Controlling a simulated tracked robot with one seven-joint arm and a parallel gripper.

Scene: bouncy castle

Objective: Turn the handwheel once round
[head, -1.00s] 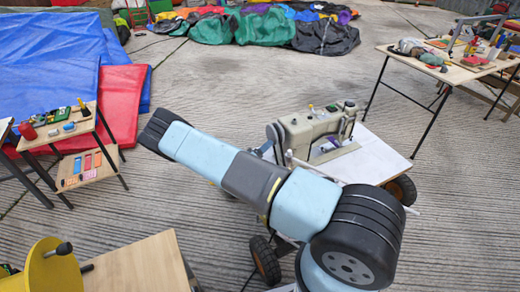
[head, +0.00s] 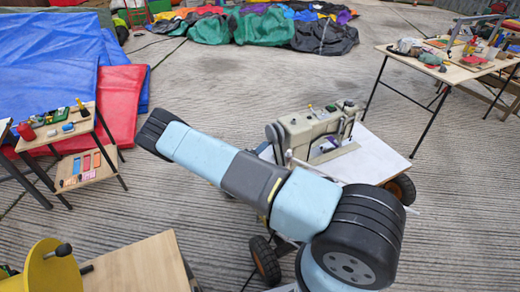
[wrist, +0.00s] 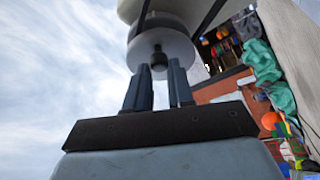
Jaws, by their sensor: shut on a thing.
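A pale round handwheel (wrist: 165,46) with a small dark knob (wrist: 158,60) fills the top of the wrist view. My gripper (wrist: 159,68) points up at it, its two blue-grey fingers shut on the knob, one on each side. The beige sewing machine (head: 305,130) stands on a white-topped wheeled cart (head: 368,160) in the head view.
A work table (head: 440,62) with tools stands at the right back. A small wooden stand (head: 85,125) with bottles and boxes is at left, beside red and blue mats (head: 60,65). A yellow part (head: 45,270) with a dark knob is at front left. Open paving lies behind the cart.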

